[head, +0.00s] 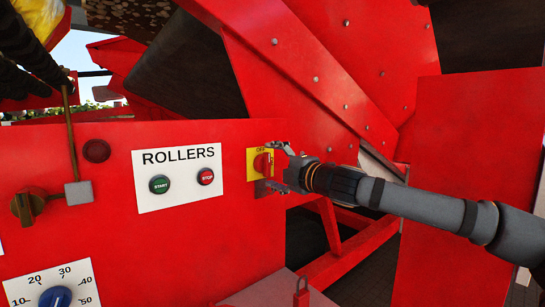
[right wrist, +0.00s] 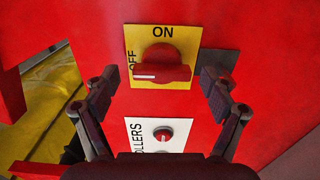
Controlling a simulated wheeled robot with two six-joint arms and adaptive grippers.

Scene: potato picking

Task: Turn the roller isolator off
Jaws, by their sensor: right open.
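The roller isolator is a red rotary knob (head: 262,163) on a yellow plate (head: 250,155) on the red panel. In the right wrist view the knob (right wrist: 163,65) lies crosswise, its white mark at the left end, towards the word OFF. ON stands at the top of the plate in that view. My right gripper (head: 279,167) is at the isolator, coming from the right. In the right wrist view its open fingers (right wrist: 160,82) stand left and right of the knob, with gaps on both sides. My left gripper is not in view.
Left of the isolator is a white ROLLERS plate (head: 180,205) with a green START button (head: 159,184) and a red STOP button (head: 206,176). Further left are a dark rotary switch (head: 27,206) and a blue dial (head: 56,297). Red machine frames rise behind and right.

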